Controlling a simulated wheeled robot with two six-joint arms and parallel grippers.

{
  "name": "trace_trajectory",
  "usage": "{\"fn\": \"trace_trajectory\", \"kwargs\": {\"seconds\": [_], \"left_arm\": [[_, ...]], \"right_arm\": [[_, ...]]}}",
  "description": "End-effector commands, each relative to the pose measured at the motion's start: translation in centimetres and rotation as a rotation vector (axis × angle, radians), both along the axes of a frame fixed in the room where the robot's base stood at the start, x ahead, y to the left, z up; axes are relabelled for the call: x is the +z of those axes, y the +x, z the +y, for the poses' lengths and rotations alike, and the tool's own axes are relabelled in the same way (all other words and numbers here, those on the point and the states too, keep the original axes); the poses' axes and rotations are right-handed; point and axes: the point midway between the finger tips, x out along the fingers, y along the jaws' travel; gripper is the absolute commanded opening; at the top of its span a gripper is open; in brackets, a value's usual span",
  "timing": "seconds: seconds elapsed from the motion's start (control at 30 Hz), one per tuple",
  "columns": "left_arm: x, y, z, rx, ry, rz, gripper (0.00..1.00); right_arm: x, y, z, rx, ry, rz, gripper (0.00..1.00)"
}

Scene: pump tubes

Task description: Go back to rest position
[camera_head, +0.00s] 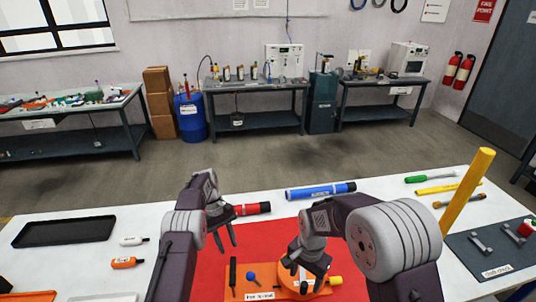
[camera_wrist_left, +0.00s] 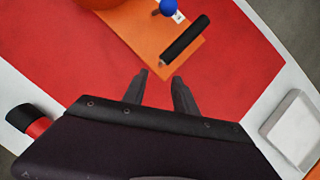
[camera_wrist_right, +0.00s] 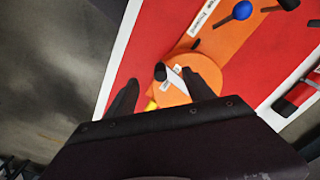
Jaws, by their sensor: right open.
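An orange fixture (camera_head: 262,285) with a labelled base plate sits on the red mat (camera_head: 271,232). It carries a black handle (camera_head: 233,272), a blue ball knob (camera_head: 251,278) and a yellow part (camera_head: 334,280). My left gripper (camera_head: 226,236) is open and empty above the mat, left of the fixture; its two fingers are apart in the left wrist view (camera_wrist_left: 160,78). My right gripper is open above the fixture's round orange part (camera_wrist_right: 207,78). In the right wrist view its fingers (camera_wrist_right: 160,77) stand apart, with a black-ended part showing between them. Whether they touch it I cannot tell.
A red tube (camera_head: 252,209) and a blue tube (camera_head: 320,191) lie at the table's far side. A tall yellow post (camera_head: 468,195) stands at the right near a dark tool holder (camera_head: 497,262). A black tray (camera_head: 64,231) and small bottles (camera_head: 128,263) lie left.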

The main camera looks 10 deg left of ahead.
Motion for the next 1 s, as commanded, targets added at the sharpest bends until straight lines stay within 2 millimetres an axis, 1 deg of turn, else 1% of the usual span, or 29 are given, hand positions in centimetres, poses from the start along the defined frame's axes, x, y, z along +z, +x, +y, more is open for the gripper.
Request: {"fn": "trace_trajectory", "kwargs": {"seconds": [0.07, 0.17, 0.2, 0.27, 0.3, 0.33, 0.4, 0.47, 0.5, 0.57, 0.6, 0.67, 0.7, 0.77, 0.8, 0.9, 0.97, 1.0], "left_arm": [[1.5, 0.8, -0.5, -0.013, 0.006, -0.034, 0.34], [6.1, 2.6, -1.4, -0.038, 0.021, -0.117, 0.34], [8.4, 2.6, -2.0, -0.053, 0.025, -0.139, 0.34], [11.4, 1.7, -3.1, -0.075, 0.031, -0.149, 0.34], [12.9, 0.9, -3.7, -0.088, 0.037, -0.156, 0.34], [14.0, 0.3, -4.2, -0.099, 0.041, -0.163, 0.34], [16.1, -1.6, -5.1, -0.132, 0.056, -0.187, 0.34], [17.3, -3.5, -5.8, -0.167, 0.069, -0.212, 0.34], [17.8, -5.0, -6.2, -0.197, 0.078, -0.229, 0.34], [18.2, -7.5, -6.5, -0.244, 0.093, -0.259, 0.34], [18.1, -9.3, -6.7, -0.281, 0.103, -0.278, 0.34], [17.5, -12.3, -6.8, -0.339, 0.119, -0.305, 0.34], [16.8, -14.3, -6.8, -0.381, 0.128, -0.322, 0.34], [15.4, -17.3, -6.6, -0.447, 0.141, -0.345, 0.34], [14.3, -19.1, -6.3, -0.489, 0.148, -0.356, 0.34], [11.5, -23.1, -5.7, -0.588, 0.158, -0.369, 0.34], [9.9, -24.8, -5.4, -0.644, 0.158, -0.368, 0.34], [9.2, -25.1, -5.2, -0.685, 0.164, -0.389, 0.34]], "right_arm": [[0.6, 0.6, -0.6, -0.021, 0.005, -0.014, 0.62], [2.2, 1.6, -1.9, -0.061, 0.019, -0.05, 0.62], [3.0, 1.8, -2.8, -0.085, 0.023, -0.062, 0.62], [3.9, 1.5, -4.2, -0.121, 0.027, -0.073, 0.62], [4.5, 1.2, -5.2, -0.144, 0.029, -0.081, 0.62], [4.9, 1.0, -5.9, -0.158, 0.03, -0.086, 0.62], [5.7, 0.0, -7.5, -0.172, 0.032, -0.097, 0.62], [6.2, -1.0, -8.8, -0.166, 0.031, -0.104, 0.62], [6.4, -1.7, -9.7, -0.154, 0.03, -0.111, 0.62], [6.7, -3.1, -10.8, -0.125, 0.028, -0.117, 0.62], [6.8, -4.0, -11.5, -0.098, 0.025, -0.121, 0.62], [6.8, -5.5, -12.4, -0.047, 0.02, -0.125, 0.62], [6.7, -6.5, -12.9, -0.007, 0.017, -0.126, 0.62], [6.4, -8.0, -13.4, 0.063, 0.011, -0.125, 0.62], [6.2, -8.9, -13.6, 0.114, 0.008, -0.122, 0.62], [5.4, -11.0, -13.7, 0.255, 0.002, -0.106, 0.62], [4.8, -11.9, -13.7, 0.341, 0.0, -0.093, 0.62], [4.5, -12.2, -13.7, 0.404, -0.002, -0.09, 0.62]]}}
